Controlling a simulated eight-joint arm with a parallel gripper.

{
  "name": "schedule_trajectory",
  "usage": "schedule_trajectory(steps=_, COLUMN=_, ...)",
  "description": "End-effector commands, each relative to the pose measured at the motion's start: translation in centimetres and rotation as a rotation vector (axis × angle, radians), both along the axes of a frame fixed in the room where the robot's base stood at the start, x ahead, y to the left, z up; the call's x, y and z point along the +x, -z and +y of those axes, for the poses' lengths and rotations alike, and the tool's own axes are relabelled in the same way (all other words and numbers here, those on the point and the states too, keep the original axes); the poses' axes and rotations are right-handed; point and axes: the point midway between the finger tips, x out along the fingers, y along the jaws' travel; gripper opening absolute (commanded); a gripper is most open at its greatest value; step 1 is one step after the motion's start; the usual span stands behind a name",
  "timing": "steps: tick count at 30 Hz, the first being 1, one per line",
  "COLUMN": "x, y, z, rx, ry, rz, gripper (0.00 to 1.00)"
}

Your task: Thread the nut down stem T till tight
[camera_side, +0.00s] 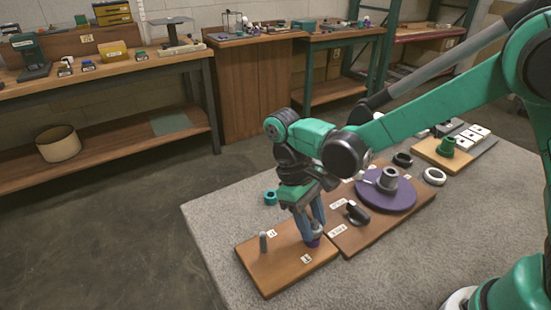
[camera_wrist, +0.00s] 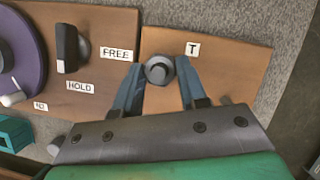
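Stem T (camera_wrist: 158,69) stands upright on the wooden board (camera_side: 285,272), beside the white label T (camera_wrist: 192,49); the wrist view looks down on its round grey top. A dark ring shows around that top. In the side view a small purple piece, apparently the nut (camera_side: 314,241), sits low at the stem between my fingertips. My gripper (camera_side: 312,226) points down over the stem, with one blue finger on each side of it in the wrist view (camera_wrist: 160,74). Whether the fingers touch the nut is unclear. The stem's lower part and threads are hidden.
A grey peg (camera_side: 263,242) stands left of stem T. A second board holds a black lever knob (camera_side: 357,213) with FREE and HOLD labels and a purple disc (camera_side: 388,196). The mat's front left is clear.

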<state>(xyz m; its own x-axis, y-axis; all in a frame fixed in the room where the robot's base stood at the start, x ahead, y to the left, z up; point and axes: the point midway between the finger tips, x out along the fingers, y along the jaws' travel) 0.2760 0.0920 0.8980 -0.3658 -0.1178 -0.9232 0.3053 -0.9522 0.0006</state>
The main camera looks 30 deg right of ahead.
Motion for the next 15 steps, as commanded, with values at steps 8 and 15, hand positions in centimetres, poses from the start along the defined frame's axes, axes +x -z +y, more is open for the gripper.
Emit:
schedule_trajectory(steps=8, x=0.0, y=-0.01, z=0.03, rx=0.002, ry=0.003, rz=0.0, gripper=0.0)
schedule_trajectory(steps=15, x=0.0, y=0.03, z=-0.26, rx=0.004, ry=0.344, rz=0.0, gripper=0.0)
